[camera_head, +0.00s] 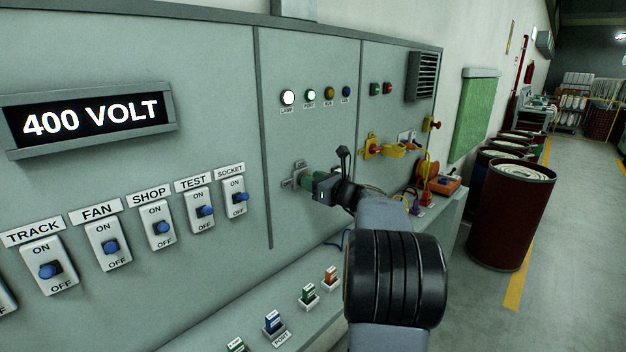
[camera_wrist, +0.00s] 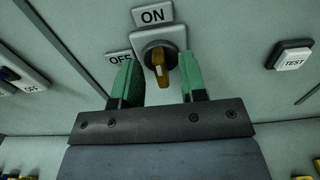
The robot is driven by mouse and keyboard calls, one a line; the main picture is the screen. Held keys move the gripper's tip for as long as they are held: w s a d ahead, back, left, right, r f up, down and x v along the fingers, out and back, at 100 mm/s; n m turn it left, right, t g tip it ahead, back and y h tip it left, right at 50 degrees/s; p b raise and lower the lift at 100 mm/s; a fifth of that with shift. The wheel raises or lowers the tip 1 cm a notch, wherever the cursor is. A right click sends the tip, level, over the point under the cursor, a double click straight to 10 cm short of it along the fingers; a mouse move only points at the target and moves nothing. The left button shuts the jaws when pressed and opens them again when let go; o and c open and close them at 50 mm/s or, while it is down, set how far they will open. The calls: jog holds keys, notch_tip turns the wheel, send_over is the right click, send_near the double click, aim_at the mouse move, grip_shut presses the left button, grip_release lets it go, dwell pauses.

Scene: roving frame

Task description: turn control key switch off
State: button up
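In the wrist view a round key switch (camera_wrist: 147,47) with a brass-coloured key (camera_wrist: 158,66) sits on the grey panel. An ON label (camera_wrist: 153,16) is above it and an OFF label (camera_wrist: 119,57) is to its left, partly hidden by a finger. My gripper (camera_wrist: 158,70) is open, its green fingers on either side of the key, with a visible gap to each. Whether the fingertips reach the key in depth is hard to tell. In the head view my gripper (camera_head: 316,183) is at the panel and hides most of the switch.
A row of toggle switches (camera_head: 162,226) under a 400 VOLT display (camera_head: 92,116) is to the left. A ledge (camera_head: 230,325) with colored plugs (camera_head: 308,293) runs below. Yellow connectors (camera_head: 385,148) are to the right. A TEST button (camera_wrist: 292,55) is right of the switch.

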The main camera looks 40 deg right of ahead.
jog(key=shift+w, duration=0.25)
jog(key=shift+c, duration=0.2)
grip_shut()
